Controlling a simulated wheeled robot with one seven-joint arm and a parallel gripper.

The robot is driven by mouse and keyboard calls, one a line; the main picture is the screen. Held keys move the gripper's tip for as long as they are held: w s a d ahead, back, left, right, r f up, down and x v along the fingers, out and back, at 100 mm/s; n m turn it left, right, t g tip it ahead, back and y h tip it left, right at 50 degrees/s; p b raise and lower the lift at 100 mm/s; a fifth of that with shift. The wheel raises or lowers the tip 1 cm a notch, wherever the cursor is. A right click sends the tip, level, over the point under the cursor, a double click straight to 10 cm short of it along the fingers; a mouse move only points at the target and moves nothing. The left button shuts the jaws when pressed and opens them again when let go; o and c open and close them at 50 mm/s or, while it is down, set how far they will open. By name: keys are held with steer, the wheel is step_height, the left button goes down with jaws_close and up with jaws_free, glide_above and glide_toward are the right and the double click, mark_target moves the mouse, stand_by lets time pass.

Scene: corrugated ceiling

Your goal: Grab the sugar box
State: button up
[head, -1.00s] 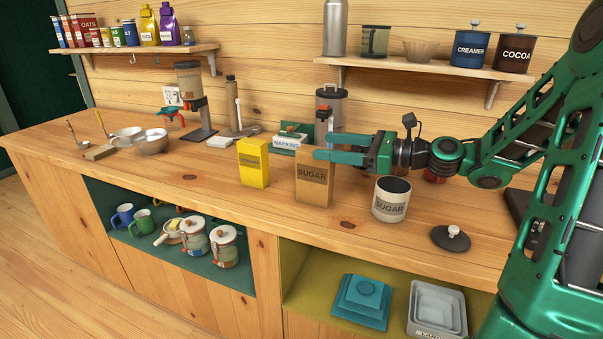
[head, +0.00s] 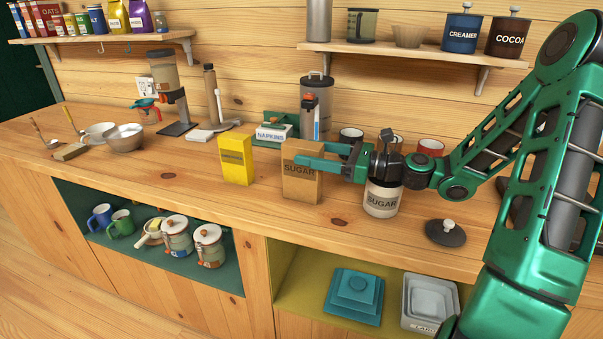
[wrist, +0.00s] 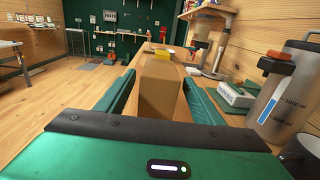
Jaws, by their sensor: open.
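The sugar box (head: 302,184) is a tan, upright box labelled SUGAR on the counter, right of the yellow box (head: 236,160). My green gripper (head: 312,157) reaches in from the right at the height of the box's upper part. One finger passes across its front face, above the label. In the wrist view, the sugar box (wrist: 160,85) stands between the two open fingers, with a gap showing on each side. The far finger is partly hidden in the head view. A white SUGAR canister (head: 382,199) stands under my wrist, partly covered by it.
A napkin holder (head: 272,132) and a grey dispenser (head: 316,105) stand behind the box. A dark lid (head: 446,232) lies at the right. The counter (head: 210,200) in front of the boxes is clear.

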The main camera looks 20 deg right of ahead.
mark_target(289, 149)
steer(key=shift+x, duration=3.4)
steer(key=shift+s, duration=0.1)
jaws_close()
